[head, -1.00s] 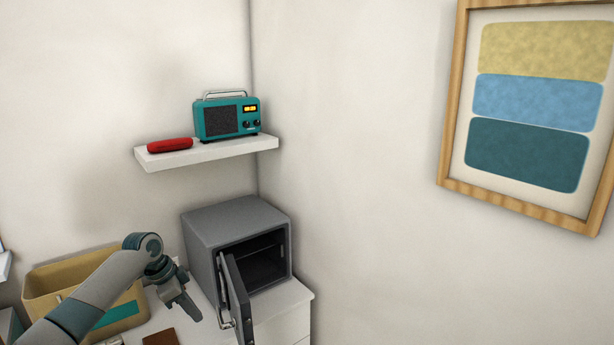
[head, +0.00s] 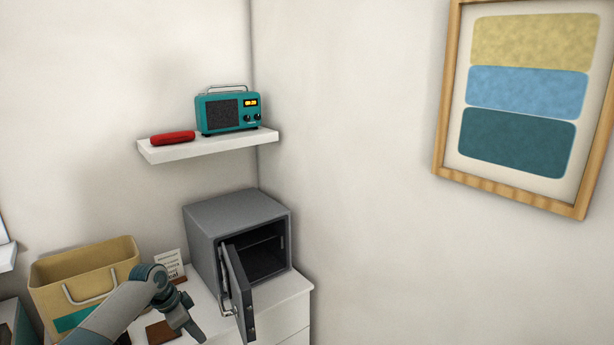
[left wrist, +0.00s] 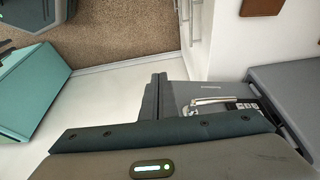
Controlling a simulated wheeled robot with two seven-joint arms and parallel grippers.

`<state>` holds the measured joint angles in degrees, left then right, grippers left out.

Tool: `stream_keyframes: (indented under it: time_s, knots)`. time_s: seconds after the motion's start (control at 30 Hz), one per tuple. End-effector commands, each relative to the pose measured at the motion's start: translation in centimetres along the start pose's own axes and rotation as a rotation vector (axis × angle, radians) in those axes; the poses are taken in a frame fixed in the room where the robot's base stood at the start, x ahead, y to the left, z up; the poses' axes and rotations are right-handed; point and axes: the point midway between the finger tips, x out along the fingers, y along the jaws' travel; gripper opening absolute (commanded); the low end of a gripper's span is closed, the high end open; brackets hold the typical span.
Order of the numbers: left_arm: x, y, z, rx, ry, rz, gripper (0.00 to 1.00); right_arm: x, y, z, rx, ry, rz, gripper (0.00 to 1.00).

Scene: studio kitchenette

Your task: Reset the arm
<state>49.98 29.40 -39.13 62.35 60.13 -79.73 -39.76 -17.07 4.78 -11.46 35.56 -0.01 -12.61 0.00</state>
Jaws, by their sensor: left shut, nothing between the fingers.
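My left arm comes in from the lower left in the head view, in front of the yellow box. My left gripper (head: 198,336) points down near the bottom edge, left of the safe's open door. It is shut and empty. In the left wrist view its narrow fingers (left wrist: 155,98) show together, close beside the safe door in the picture. I cannot tell whether they touch it. My right gripper is in neither view.
A grey safe (head: 238,218) stands on the white counter, its door (head: 238,290) swung open toward me. Left are a yellow box (head: 85,270), a small card (head: 170,264) and a brown item (head: 162,332). A shelf (head: 210,146) holds a teal radio (head: 229,111) and a red object (head: 173,138).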

Motion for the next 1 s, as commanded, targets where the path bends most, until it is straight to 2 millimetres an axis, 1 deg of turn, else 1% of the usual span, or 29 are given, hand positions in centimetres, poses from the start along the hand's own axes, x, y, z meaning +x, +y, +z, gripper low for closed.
stream_keyframes:
  time_s: [0.03,0.17,0.27,0.3,0.37,0.4,0.47,0.5,0.57,0.6,0.67,0.7,0.77,0.8,0.87,0.9,0.97,1.0]
  knots:
    - [1.8,0.3,0.9,-0.020,-0.005,-0.001,0.00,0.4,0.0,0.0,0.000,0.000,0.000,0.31]
    - [5.9,1.0,2.9,-0.078,-0.008,-0.017,0.00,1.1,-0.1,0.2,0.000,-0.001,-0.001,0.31]
    - [10.1,1.8,5.2,-0.135,-0.015,-0.036,0.00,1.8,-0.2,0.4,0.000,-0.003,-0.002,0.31]
    - [12.1,2.4,6.3,-0.161,-0.018,-0.044,0.00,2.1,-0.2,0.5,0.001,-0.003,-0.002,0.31]
    - [15.3,3.4,8.5,-0.206,-0.027,-0.057,0.00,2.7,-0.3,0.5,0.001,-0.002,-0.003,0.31]
    - [17.4,4.1,9.8,-0.233,-0.031,-0.067,0.00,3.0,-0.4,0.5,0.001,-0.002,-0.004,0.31]
    - [20.3,5.2,11.9,-0.274,-0.039,-0.083,0.00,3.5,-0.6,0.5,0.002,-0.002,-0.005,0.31]
    - [22.1,6.1,13.4,-0.298,-0.045,-0.092,0.00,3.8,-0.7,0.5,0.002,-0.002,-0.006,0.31]
    - [24.9,7.5,15.7,-0.336,-0.055,-0.106,0.00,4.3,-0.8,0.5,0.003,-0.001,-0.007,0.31]
    - [26.7,8.6,17.1,-0.358,-0.061,-0.115,0.00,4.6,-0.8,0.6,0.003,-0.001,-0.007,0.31]
    - [29.2,10.2,19.5,-0.390,-0.072,-0.128,0.00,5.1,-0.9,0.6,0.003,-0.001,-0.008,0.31]
    - [30.8,11.4,21.0,-0.412,-0.079,-0.136,0.00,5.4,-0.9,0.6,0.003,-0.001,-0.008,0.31]
    - [33.1,13.3,23.4,-0.440,-0.090,-0.148,0.00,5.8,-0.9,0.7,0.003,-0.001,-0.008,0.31]
    - [34.6,14.6,25.0,-0.458,-0.097,-0.156,0.00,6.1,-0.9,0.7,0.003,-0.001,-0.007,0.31]
    - [36.7,16.8,27.4,-0.484,-0.109,-0.166,0.00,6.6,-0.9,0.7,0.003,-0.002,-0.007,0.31]
    - [38.0,18.2,28.9,-0.501,-0.117,-0.172,0.00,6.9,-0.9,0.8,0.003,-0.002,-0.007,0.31]
    - [39.8,20.6,31.3,-0.523,-0.129,-0.181,0.00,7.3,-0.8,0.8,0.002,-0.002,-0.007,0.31]
    - [41.0,22.2,32.9,-0.539,-0.137,-0.186,0.00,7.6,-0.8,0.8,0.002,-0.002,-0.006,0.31]
